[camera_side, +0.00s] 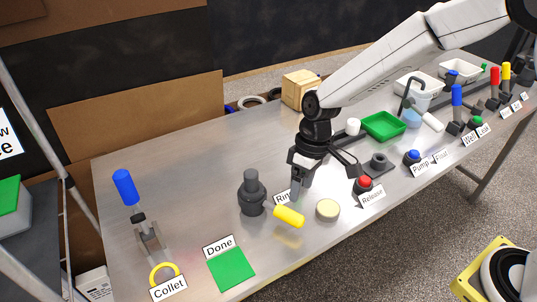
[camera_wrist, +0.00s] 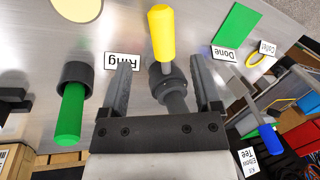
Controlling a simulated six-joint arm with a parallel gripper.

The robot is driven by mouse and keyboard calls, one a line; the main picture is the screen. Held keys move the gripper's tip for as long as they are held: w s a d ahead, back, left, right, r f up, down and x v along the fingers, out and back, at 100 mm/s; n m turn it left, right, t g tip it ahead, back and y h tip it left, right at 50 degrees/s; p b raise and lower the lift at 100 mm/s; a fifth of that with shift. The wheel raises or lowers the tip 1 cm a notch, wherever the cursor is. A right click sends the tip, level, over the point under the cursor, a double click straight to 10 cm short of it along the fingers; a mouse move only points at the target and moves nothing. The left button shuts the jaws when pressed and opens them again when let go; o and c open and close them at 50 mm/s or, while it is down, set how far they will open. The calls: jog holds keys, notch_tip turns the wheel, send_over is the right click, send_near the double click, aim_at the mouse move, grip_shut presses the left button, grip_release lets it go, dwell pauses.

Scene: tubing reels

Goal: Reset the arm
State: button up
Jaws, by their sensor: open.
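My gripper (camera_side: 301,186) is above the front middle of the metal table, in the side view. Its two fingers stand apart in the wrist view (camera_wrist: 163,75), with nothing held between them. A yellow cylinder (camera_side: 289,216) shows just below and in front of the fingers; it also shows in the wrist view (camera_wrist: 161,32). A dark post (camera_side: 251,196) stands left of the gripper. A dark fitting (camera_wrist: 172,92) appears between the fingers in the wrist view; I cannot tell its distance from them. The "Ring" label (camera_side: 283,197) is partly hidden.
A cream disc (camera_side: 328,209) and red button (camera_side: 365,183) are right of the gripper. The green "Done" pad (camera_side: 231,269), yellow ring (camera_side: 163,272) and blue-handled lever (camera_side: 126,187) are left. A green tray (camera_side: 384,126) is behind. The table's back left is clear.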

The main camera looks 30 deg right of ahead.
jog(key=shift+d, duration=0.1)
jog(key=s+d+r+m+t+h, duration=0.1)
jog(key=s+d+m+t, duration=0.1)
jog(key=s+d, duration=0.3)
jog(key=s+d+r+m+t+h, duration=0.1)
jog(key=s+d, duration=0.4)
jog(key=d, duration=0.6)
jog(key=shift+s+d+m+t+h, duration=0.3)
jog(key=shift+m+t, duration=0.2)
jog(key=shift+m, duration=0.6)
jog(key=shift+w, duration=0.1)
